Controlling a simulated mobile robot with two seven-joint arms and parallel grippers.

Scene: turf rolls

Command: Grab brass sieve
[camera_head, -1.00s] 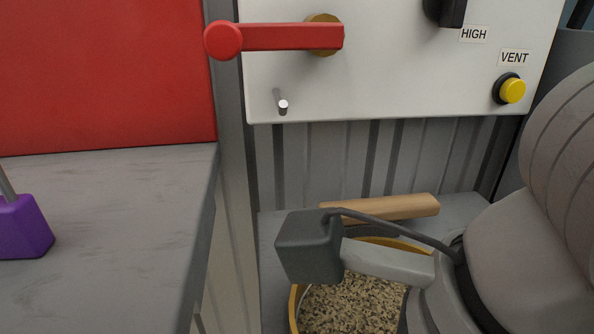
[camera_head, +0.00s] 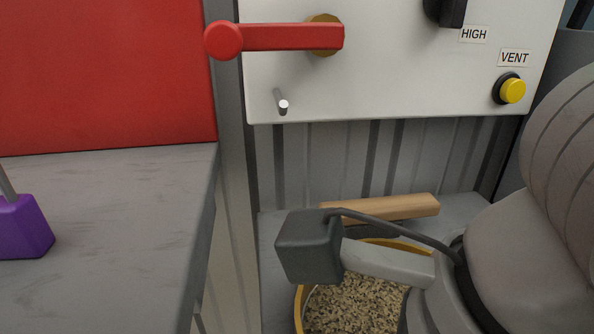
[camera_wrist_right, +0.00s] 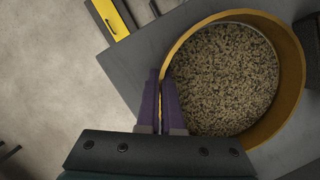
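The brass sieve (camera_head: 300,305) is a round pan with a yellow-brown rim, filled with speckled grain-like material. It sits on the grey lower surface in the head view, partly hidden behind my right wrist. In the right wrist view the sieve (camera_wrist_right: 292,95) fills the upper right. My right gripper (camera_wrist_right: 161,88) has its purple fingers close together at the sieve's left rim. One finger lies outside the wall and the other toward the inside, so they appear shut on the rim; the exact contact is hidden. My left gripper is in neither view.
A wooden block (camera_head: 405,207) lies behind the sieve. A grey counter (camera_head: 110,240) with a purple block (camera_head: 22,228) stands left. Above is a white panel (camera_head: 390,85) with a red lever (camera_head: 275,37), a metal peg (camera_head: 283,106) and a yellow button (camera_head: 512,91).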

